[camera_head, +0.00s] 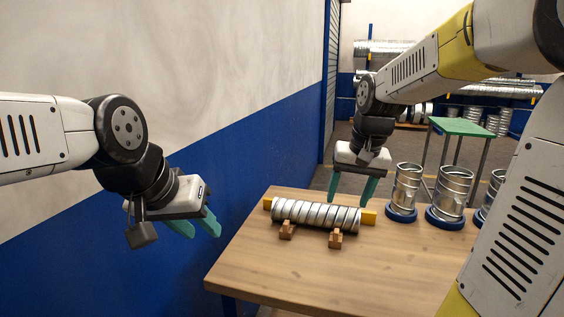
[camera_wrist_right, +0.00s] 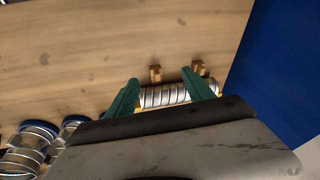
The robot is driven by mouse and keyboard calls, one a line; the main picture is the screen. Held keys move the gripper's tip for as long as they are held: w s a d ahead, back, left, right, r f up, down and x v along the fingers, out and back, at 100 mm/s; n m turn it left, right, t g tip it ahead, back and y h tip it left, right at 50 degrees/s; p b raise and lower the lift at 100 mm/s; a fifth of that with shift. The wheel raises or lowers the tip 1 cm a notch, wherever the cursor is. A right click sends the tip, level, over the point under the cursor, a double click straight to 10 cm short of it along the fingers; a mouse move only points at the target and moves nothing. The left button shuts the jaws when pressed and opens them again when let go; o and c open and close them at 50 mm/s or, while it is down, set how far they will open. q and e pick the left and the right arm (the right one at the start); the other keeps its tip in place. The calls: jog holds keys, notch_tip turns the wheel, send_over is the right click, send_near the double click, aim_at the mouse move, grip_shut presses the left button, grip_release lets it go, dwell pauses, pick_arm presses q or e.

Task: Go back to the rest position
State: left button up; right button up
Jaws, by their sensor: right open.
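My left gripper (camera_head: 196,228) hangs at the left, beside the table and in front of the blue lower wall. Its green fingers are apart and hold nothing that I can see. My right gripper (camera_head: 350,190) points down above the far side of the table, behind the spiral duct (camera_head: 315,215). Its green fingers are open and empty; in the right wrist view (camera_wrist_right: 160,92) the duct (camera_wrist_right: 165,95) shows between and beyond them. The duct lies level on two wooden cradles (camera_head: 287,229), with a yellow piece (camera_head: 369,217) at each end.
The wooden table (camera_head: 330,270) has clear room at its front. Several upright metal duct pieces (camera_head: 404,188) stand in blue bases at the right of the table. A green-topped stand (camera_head: 460,127) and racks of ducts (camera_head: 385,47) are behind. A blue and white wall (camera_head: 250,150) borders the left.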

jog(key=s+a+r+n+t, duration=0.1)
jog(key=s, duration=0.6)
jog(key=s+a+n+t+y, duration=0.1)
jog(key=s+t, duration=0.1)
jog(key=s, duration=0.6)
jog(key=shift+r, duration=0.35)
dwell(0.3)
